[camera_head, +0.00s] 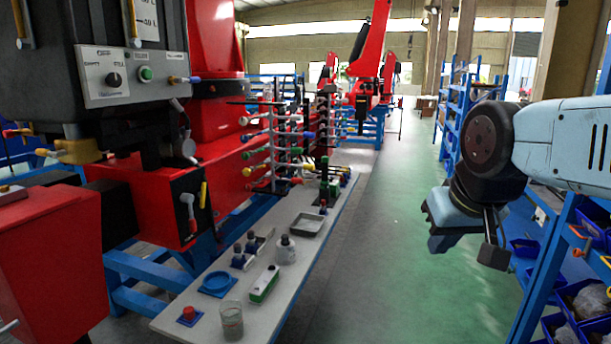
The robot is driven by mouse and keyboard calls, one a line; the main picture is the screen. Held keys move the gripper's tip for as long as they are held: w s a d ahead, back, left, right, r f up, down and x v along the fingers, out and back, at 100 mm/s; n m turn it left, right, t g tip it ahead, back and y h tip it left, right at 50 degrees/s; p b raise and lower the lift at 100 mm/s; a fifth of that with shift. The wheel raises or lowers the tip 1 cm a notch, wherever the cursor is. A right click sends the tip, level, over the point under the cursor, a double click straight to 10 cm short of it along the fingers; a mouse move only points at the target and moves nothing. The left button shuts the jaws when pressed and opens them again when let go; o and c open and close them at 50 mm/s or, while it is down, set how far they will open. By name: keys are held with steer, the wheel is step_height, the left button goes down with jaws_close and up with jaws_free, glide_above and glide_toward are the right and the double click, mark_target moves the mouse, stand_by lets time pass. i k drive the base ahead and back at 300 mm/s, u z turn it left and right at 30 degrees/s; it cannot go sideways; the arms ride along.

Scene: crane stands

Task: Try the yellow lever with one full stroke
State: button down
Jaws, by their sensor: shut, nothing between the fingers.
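A short yellow lever (203,195) stands nearly upright on a black panel (188,198) on the side of the red machine at the left. A grey-white lever (188,208) with a round knob is just to its left on the same panel. My gripper (464,236) hangs at the right of the view, pointing down over the green aisle. It is shut and empty, far from the yellow lever, with the bench and open floor between them. How the lever's base is mounted is too small to tell.
Racks of coloured-knob levers (277,150) stand behind. A blue shelf (541,290) is close at right. The green aisle (400,220) is clear.

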mark_target(308, 167)
steer(key=z, duration=1.15)
steer(key=i, duration=1.1)
steer(key=u, duration=1.2)
steer(key=i, duration=1)
steer(key=z, duration=0.05)
